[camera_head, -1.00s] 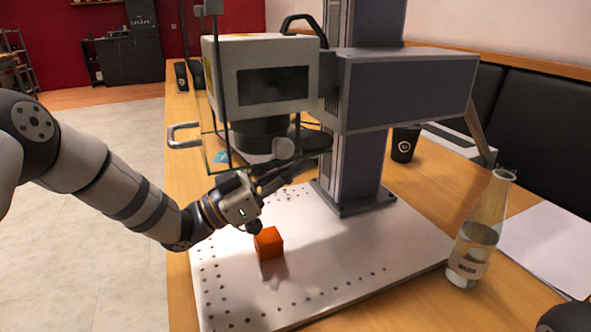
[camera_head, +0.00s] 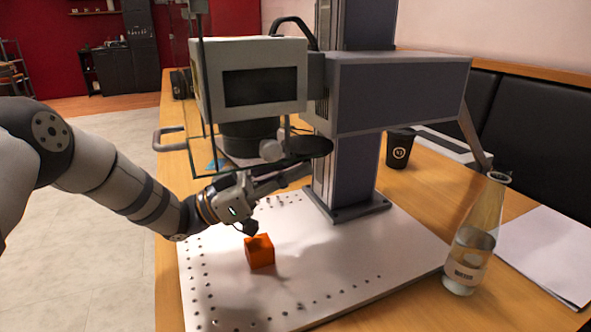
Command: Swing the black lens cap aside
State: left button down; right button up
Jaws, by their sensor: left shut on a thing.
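The black lens cap (camera_head: 309,146) is a flat dark disc. It sits to the right of the lens barrel (camera_head: 249,138), under the marker's arm. A round grey knob (camera_head: 271,151) is at its left edge. My left gripper (camera_head: 297,173) reaches in from the left just below the cap, its fingers pointing right and slightly up. It is shut on the cap, though the exact contact is hard to see. My right gripper is not in view.
An orange cube (camera_head: 260,252) stands on the white perforated plate (camera_head: 330,262) below my left gripper. The column stands behind. A clear guard pane hangs left of the lens. A glass bottle (camera_head: 475,240), papers (camera_head: 548,250) and a black cup (camera_head: 399,150) are on the right.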

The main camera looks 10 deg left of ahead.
pick_arm(q)
jog(key=c, duration=1.7)
grip_release()
jog(key=shift+o, duration=0.2)
jog(key=shift+a, duration=0.15)
jog(key=v, duration=1.2)
